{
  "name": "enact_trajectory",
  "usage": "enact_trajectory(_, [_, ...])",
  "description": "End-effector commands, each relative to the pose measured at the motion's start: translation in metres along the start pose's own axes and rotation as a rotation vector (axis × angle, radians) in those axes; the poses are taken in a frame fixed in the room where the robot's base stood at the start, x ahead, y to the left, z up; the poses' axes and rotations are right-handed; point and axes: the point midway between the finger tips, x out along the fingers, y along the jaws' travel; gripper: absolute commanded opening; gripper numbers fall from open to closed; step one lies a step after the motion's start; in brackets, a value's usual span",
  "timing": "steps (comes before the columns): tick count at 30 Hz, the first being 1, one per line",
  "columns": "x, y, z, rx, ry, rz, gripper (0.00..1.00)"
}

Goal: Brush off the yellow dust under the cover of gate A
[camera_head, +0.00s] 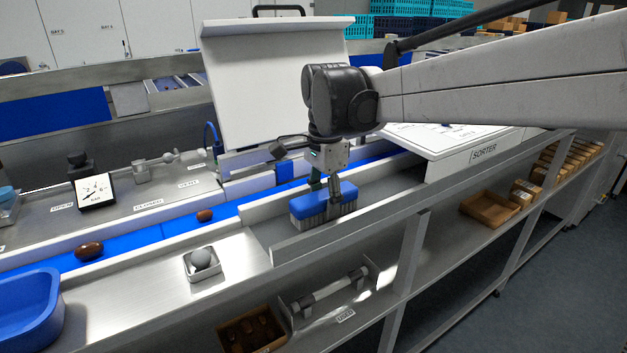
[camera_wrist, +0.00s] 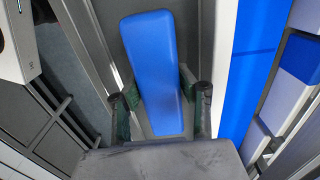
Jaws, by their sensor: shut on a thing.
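My gripper (camera_head: 333,187) points down and is shut on a brush (camera_head: 312,207) with a blue back and pale bristles. The brush is over a grey metal surface between the blue belt and a front lip; I cannot tell whether its bristles touch it. In the wrist view my gripper's fingers (camera_wrist: 160,92) lie on either side of the blue brush back (camera_wrist: 150,45). A large white cover (camera_head: 270,80) with a black handle stands raised behind the belt. No gate A label is readable, and no yellow dust can be made out.
The blue belt (camera_head: 175,227) carries brown dates (camera_head: 89,249). A white lid marked SORTER (camera_head: 465,143) lies to the right. A small tray (camera_head: 188,265) with a grey ball, a gauge (camera_head: 95,192) and a blue bin (camera_head: 25,308) are at left. A lower shelf holds boxes.

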Motion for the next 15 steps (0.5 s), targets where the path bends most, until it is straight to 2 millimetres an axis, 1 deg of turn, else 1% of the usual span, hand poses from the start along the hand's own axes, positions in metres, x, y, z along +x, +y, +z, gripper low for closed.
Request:
enact_trajectory(6, [-0.001,0.000,-0.015,0.000,0.000,0.000,0.11])
enact_trajectory(15, [-0.001,0.000,-0.023,0.000,0.000,0.000,0.11])
